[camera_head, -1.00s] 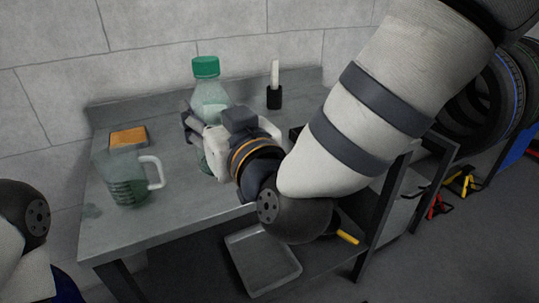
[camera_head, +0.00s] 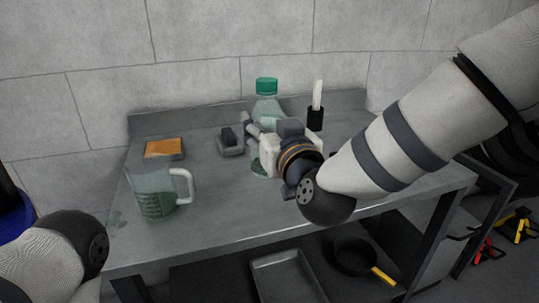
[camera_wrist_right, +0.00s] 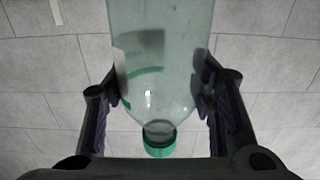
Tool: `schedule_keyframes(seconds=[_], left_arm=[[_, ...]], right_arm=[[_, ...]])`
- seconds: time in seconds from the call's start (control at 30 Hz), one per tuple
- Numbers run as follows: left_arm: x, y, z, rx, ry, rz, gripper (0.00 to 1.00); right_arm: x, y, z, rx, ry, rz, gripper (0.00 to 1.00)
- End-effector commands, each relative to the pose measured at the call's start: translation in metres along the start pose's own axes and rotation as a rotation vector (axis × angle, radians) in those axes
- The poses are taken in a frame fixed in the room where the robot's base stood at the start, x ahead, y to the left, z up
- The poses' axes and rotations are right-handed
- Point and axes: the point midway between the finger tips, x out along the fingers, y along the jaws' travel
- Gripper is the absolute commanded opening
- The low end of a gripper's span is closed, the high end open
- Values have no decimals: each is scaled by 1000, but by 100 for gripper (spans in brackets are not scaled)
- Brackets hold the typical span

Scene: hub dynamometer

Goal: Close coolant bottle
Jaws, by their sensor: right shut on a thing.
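The coolant bottle (camera_head: 267,108) is clear and greenish and stands upright on the metal table. Its green cap (camera_head: 267,86) sits on its neck. In the head view my right gripper (camera_head: 258,134) is around the bottle's body below the cap and hides part of it. In the right wrist view the bottle (camera_wrist_right: 165,55) is between the two fingers (camera_wrist_right: 160,92), with the cap (camera_wrist_right: 160,146) toward the bottom of the picture. The right gripper is shut on the bottle. Part of my left arm shows at the lower left, but its gripper does not.
A measuring jug (camera_head: 153,196) with green liquid stands at the table's (camera_head: 215,215) front left. Behind it are an orange-topped block (camera_head: 165,148) and a small dark object (camera_head: 230,144). A black holder (camera_head: 315,118) stands right of the bottle. A tray (camera_head: 287,278) and pan (camera_head: 355,256) lie below.

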Motion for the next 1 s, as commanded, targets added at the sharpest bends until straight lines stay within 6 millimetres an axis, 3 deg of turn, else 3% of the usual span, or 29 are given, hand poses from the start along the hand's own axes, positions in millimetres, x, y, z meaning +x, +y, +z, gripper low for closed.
schedule_keyframes(seconds=[0.03, 0.1, 0.57, 0.83, 1.0], left_arm=[[7, 0, 3, 0, -18, -1, 52], [11, 0, 5, 1, -26, -1, 52], [12, 0, 6, 1, -30, -2, 52], [23, -1, 10, 2, -54, -3, 52], [22, -1, 10, 2, -52, -3, 52]], right_arm=[[8, 4, 17, 4, -7, 2, 0], [16, 8, 26, 3, -6, 2, 0], [24, 11, 31, 0, 2, 1, 0], [31, 14, 70, 1, -3, 0, 0], [31, 14, 69, -1, 4, 0, 0]])
